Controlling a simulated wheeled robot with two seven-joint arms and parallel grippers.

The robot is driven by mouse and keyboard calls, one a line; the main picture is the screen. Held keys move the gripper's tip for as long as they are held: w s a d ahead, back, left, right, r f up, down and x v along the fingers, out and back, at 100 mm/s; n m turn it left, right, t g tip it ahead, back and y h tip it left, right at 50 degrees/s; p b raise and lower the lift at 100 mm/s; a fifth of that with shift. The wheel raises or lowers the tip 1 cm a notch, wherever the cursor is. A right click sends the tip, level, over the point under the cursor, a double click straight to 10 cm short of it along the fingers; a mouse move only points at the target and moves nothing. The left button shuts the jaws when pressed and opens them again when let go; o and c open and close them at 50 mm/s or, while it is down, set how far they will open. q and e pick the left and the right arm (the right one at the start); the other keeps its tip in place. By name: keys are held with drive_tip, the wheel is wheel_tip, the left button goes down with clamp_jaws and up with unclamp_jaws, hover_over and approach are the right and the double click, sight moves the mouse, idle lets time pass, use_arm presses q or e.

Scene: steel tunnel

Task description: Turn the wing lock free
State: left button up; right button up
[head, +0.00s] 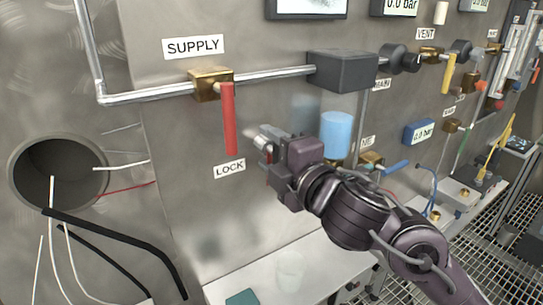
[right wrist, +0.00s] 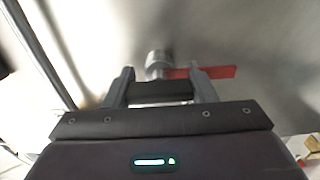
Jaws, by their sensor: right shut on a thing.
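The wing lock (right wrist: 157,62) shows in the right wrist view as a grey round knob on the steel panel, with a red tab (right wrist: 222,72) to its right. A dark bar spans the gap between my fingers. My right gripper (right wrist: 162,82) is shut on the wing lock, one finger on each side; the right finger partly covers the red tab. In the head view my right gripper (head: 266,143) is at the panel, right of the LOCK label (head: 230,169), and hides most of the lock. My left gripper is not in view.
A red lever (head: 229,120) hangs from the brass SUPPLY valve (head: 210,85), close left of my right gripper. A blue cylinder (head: 337,134) is close on its right. A round opening with cables (head: 58,172) is at the left. A pale bench (head: 270,270) lies below.

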drive_tip(key=shift+f+n, duration=0.1)
drive_tip(key=shift+n, duration=0.2)
drive_tip(key=o, duration=1)
drive_tip(key=v, duration=0.7)
drive_tip(key=shift+s+d, duration=0.2)
drive_tip(key=shift+s, duration=0.15)
